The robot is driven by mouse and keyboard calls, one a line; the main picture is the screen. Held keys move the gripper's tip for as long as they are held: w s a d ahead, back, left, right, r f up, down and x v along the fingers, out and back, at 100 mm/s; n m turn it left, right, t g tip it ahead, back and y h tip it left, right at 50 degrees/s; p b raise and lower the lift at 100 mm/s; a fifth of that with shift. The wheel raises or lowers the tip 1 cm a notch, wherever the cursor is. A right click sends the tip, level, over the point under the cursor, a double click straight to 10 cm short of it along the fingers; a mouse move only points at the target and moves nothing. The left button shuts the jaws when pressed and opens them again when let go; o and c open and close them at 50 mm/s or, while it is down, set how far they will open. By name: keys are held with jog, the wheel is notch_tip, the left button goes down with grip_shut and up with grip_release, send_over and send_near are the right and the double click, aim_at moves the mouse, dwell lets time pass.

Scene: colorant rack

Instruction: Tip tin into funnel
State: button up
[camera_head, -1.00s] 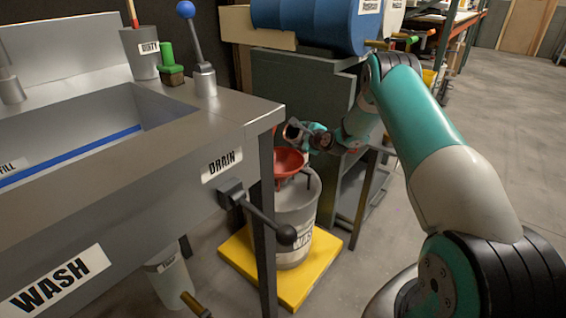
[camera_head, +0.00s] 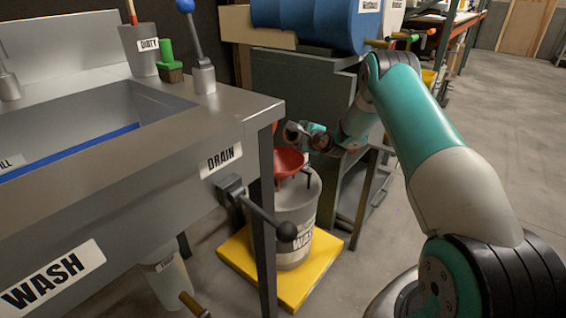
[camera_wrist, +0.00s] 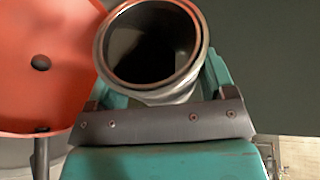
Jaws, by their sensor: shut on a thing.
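The tin (camera_wrist: 165,97) is a small metal can with its round dark mouth facing the wrist camera; its contents cannot be made out. My gripper (camera_wrist: 158,84) is shut around its side. In the head view the tin (camera_head: 291,131) is small, held tilted just above and beside the funnel. The red funnel (camera_head: 289,162) sits over the grey waste bucket (camera_head: 298,215). In the wrist view the funnel (camera_wrist: 45,95) fills the left side, its drain hole visible, close beside the tin's rim. My gripper (camera_head: 306,131) is partly hidden by its own wrist in the head view.
The bucket stands on a yellow platform (camera_head: 235,255). The metal wash sink (camera_head: 150,160) with its drain lever (camera_head: 262,213) is close on the left. A grey-green cabinet (camera_head: 285,90) with a blue drum (camera_head: 310,22) stands behind. Open floor lies right.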

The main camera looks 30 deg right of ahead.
jog(key=shift+f+b, duration=0.15)
jog(key=shift+b, duration=0.2)
jog(key=shift+a+r+n+t+h+b, duration=0.1)
jog(key=shift+r+n+t+h+b, duration=0.3)
jog(key=shift+n, duration=0.4)
dwell(1.0)
jog(key=shift+s+a+f+n+h+b, duration=0.2)
jog(key=shift+a+f+n+h+b, duration=0.15)
jog(key=shift+a+n+b, duration=0.4)
dwell(1.2)
jog(key=shift+a+r+n+t+b, duration=0.15)
jog(key=shift+r+n+t+b, duration=0.2)
jog(key=shift+n+t+b, duration=0.25)
dwell(1.2)
jog(key=shift+s+a+f+n+h+b, duration=0.15)
jog(key=shift+f+n+h+b, duration=0.2)
jog(key=shift+b, duration=0.3)
jog(key=shift+w+a+f+n+b, duration=0.15)
jog(key=shift+n+b, duration=0.25)
jog(key=shift+b, duration=0.25)
dwell(0.5)
jog(key=shift+s+r, duration=0.1)
